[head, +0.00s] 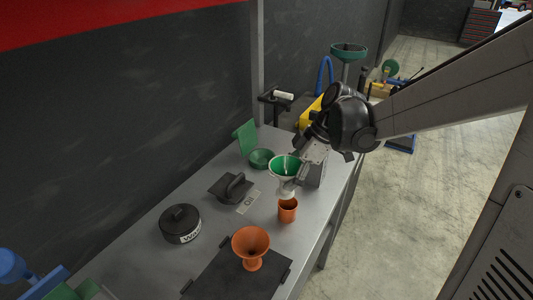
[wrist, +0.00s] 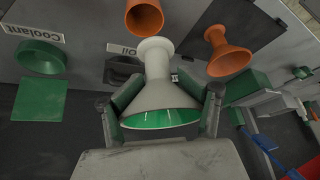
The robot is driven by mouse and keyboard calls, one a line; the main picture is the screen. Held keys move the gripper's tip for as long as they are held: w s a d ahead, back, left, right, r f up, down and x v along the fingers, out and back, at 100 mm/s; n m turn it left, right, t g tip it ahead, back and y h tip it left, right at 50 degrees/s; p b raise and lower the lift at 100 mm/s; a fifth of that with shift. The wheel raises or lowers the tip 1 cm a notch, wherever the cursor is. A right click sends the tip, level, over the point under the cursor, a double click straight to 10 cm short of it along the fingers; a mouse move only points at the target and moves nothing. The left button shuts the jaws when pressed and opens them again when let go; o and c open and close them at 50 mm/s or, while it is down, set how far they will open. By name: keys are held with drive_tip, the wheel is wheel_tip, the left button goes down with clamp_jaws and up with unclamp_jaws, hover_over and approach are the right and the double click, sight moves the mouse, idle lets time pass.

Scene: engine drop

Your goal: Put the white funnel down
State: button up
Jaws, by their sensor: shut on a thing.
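The white funnel (head: 286,188) has a green inside. It is upright in the head view, wide mouth up, above the grey bench. My gripper (head: 298,174) is shut on it; in the wrist view my gripper (wrist: 164,92) has one finger on each side of the white funnel (wrist: 158,92). Its spout appears just above an orange cup-like piece (head: 288,212) in the head view. I cannot tell whether they touch.
An orange funnel (head: 251,243) stands on a dark mat (head: 213,277). A black waste pot (head: 181,226), a black handled cap (head: 231,187) by the Oil label and a green coolant opening (head: 261,159) are on the bench. Bare bench (head: 150,257) lies at front left.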

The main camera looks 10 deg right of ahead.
drive_tip(key=shift+w+d+f, duration=0.3)
drive_tip(key=shift+d+f, duration=0.15)
drive_tip(key=shift+d, duration=0.2)
drive_tip(key=shift+f, duration=2)
drive_tip(key=shift+f, duration=0.1)
drive_tip(key=o, duration=1.5)
drive_tip(key=shift+o, duration=0.2)
